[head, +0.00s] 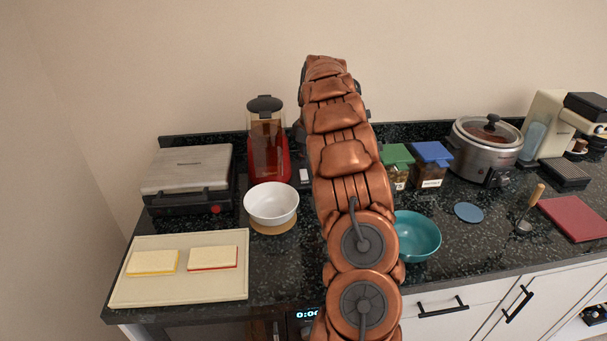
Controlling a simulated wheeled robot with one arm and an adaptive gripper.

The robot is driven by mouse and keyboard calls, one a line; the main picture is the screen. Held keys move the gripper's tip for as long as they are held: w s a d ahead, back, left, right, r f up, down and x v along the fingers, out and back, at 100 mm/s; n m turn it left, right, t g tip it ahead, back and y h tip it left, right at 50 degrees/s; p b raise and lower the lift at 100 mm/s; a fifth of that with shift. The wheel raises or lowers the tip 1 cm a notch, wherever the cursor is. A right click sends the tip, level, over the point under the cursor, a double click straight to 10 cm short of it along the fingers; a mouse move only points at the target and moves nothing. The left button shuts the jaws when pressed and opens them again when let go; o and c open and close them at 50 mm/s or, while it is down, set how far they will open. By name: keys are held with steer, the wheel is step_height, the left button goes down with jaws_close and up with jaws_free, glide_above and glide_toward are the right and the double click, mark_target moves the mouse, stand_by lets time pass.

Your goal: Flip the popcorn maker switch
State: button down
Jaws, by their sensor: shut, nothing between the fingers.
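The popcorn maker (268,158) is a red appliance with a clear amber upper part and a dark top. It stands upright at the back of the counter, left of my arm. I cannot make out its switch. A small white piece (304,175) shows between it and my arm; I cannot tell what it belongs to. My copper-coloured arm rises through the middle of the view and covers the counter right of the popcorn maker. My gripper is hidden behind the arm.
A white bowl (271,203) on a round wooden mat stands in front of the popcorn maker. A press grill (188,172) is to its left, above a board (200,287) with two sandwiches. Right of my arm are a teal bowl (417,236), lidded containers (432,164) and a slow cooker (484,150).

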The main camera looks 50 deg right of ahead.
mark_target(304, 171)
steer(key=shift+f+b, duration=0.75)
steer(key=shift+f, duration=0.3)
stand_by(0.6)
steer(key=shift+r, duration=0.1)
steer(key=shift+r+p, duration=0.55)
steer(key=shift+r, duration=2.9)
